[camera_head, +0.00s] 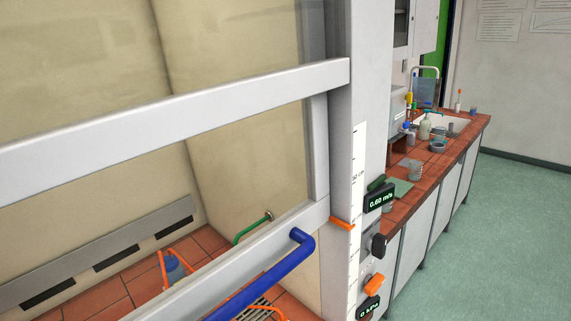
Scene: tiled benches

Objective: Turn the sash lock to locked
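On the right post of the fume hood a black knob (378,245) sits on a light plate. Below it is an orange lever-like knob (375,285), tilted up to the right. Either could be the sash lock; I see no label and cannot tell which, nor whether it is locked. The sash (180,105) is a grey frame that stands partly raised, with a blue bar handle (265,278) along its lower rail. An orange pointer (342,223) lies against a white height scale (356,190) on the post. My gripper is not in view.
A dark display (380,200) reads 0.60 m/s; another (369,308) is at the bottom edge. Inside the hood are a blue bottle (174,270) and orange tubing. Right of the hood, a tiled bench (425,172) holds glassware. The green floor (515,230) at right is clear.

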